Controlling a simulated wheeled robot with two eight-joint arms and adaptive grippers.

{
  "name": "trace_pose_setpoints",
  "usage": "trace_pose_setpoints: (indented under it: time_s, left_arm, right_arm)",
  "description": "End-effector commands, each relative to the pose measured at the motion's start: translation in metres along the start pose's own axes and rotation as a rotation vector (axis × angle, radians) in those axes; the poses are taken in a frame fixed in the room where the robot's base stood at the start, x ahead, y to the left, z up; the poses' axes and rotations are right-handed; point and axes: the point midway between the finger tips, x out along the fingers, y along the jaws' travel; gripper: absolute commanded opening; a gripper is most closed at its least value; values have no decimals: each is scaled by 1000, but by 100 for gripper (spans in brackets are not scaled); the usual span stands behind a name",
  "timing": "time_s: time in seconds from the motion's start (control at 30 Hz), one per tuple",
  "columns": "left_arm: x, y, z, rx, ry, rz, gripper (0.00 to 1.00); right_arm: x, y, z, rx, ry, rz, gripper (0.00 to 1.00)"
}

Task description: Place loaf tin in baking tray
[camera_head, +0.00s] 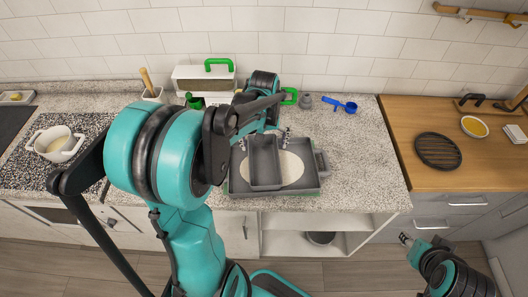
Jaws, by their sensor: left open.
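A dark grey rectangular loaf tin (265,172) lies inside the grey baking tray (305,187), on its left part. A pale oval patch shows on the tray floor beside and under the tin. My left gripper (265,138) is above the tin's far end, with its fingertips apart, one near each side. It is open, and partly hidden by my own arm. I cannot tell whether the fingers touch the tin. My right gripper (405,239) is at the lower right, away from the counter objects, small and seen from an angle that hides its opening.
A blue scoop (341,104), a small grey item (305,101) and green items stand behind the tray. A black round trivet (438,150) and a yellow-filled bowl (474,126) sit on the wooden counter. Speckled counter right of the tray is clear.

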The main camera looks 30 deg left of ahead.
Motion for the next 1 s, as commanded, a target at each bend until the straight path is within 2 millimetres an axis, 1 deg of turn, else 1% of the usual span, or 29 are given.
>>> trace_pose_setpoints:
  time_s: [0.03, 0.1, 0.27, 0.37, 0.47, 0.57, 0.6, 0.7, 0.83, 0.9, 1.0]
  left_arm:
    - [-13, 0, 0, 0, 0, 0, 100]
    - [-24, 0, 0, 0, 0, 0, 100]
    - [-38, 0, 1, 2, 1, 0, 100]
    - [-46, 3, 8, 25, 21, 8, 100]
    - [-58, 12, 25, 92, 80, 29, 100]
    - [-71, 22, 53, 195, 174, 61, 100]
    - [-75, 26, 65, 242, 216, 76, 100]
    - [-83, 34, 94, 357, 324, 113, 100]
    - [-85, 41, 125, 487, 450, 154, 100]
    - [-84, 44, 137, 540, 505, 172, 100]
    - [-83, 47, 149, 593, 561, 190, 100]
  right_arm:
    - [-4, 0, -3, 0, 0, 0, 40]
    - [-6, 0, -4, 0, 0, 0, 40]
    - [-8, 0, -6, 0, 0, 0, 40]
    - [-8, 0, -6, 0, 0, 0, 40]
    - [-8, 0, -6, 0, 0, 0, 40]
    - [-8, 0, -6, 0, 0, 0, 40]
    - [-8, 0, -6, 0, 0, 0, 40]
    - [-8, 0, -6, 0, 0, 0, 40]
    - [-8, 0, -6, 0, 0, 0, 40]
    - [-8, 0, -6, 0, 0, 0, 40]
    - [-8, 0, -6, 0, 0, 0, 40]
